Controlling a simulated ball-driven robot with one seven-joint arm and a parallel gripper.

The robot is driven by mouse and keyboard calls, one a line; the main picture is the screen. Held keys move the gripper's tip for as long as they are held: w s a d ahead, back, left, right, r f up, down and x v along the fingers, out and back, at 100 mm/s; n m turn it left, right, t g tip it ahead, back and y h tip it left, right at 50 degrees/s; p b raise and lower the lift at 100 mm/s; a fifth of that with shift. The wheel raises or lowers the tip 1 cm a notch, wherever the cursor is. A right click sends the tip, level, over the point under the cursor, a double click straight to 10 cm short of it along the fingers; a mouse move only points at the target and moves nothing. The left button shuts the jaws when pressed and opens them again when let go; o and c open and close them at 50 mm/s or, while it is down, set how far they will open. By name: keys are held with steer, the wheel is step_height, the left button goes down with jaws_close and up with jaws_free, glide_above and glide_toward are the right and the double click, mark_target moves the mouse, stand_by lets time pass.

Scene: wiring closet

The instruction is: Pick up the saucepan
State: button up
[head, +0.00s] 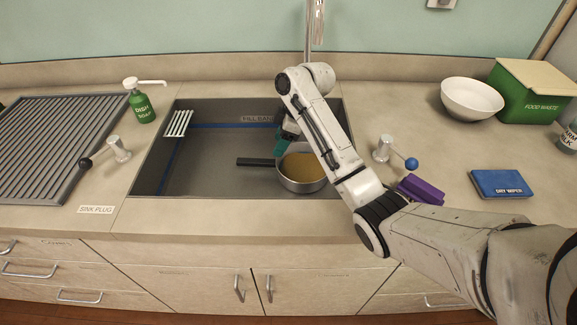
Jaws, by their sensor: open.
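The saucepan (303,172) sits in the grey sink basin (200,165), near its front right part. It is a metal pan with a brown inside, and its dark handle (256,162) points left. My gripper (283,146) is open and reaches down into the basin, just behind the pan near where the handle meets it. My arm hides part of the gripper and the pan's right side. I cannot tell whether the fingers touch the handle or the pan.
The faucet (314,25) rises behind the basin. A black-knobbed lever (119,149) stands left and a blue-knobbed lever (382,149) right. A purple sponge-like block (423,189), blue wipes pack (500,184), white bowl (471,99) and green bin (530,95) are right. The basin's left half is mostly clear.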

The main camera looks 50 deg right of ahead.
mark_target(266, 160)
steer(key=shift+w+x, duration=0.15)
steer(key=shift+x, duration=2.05)
steer(key=shift+w+x, duration=0.2)
steer(key=shift+x, duration=1.95)
steer(key=shift+a+r, duration=0.15)
steer(key=shift+a, duration=0.05)
jaws_close()
steer(key=shift+r, duration=0.1)
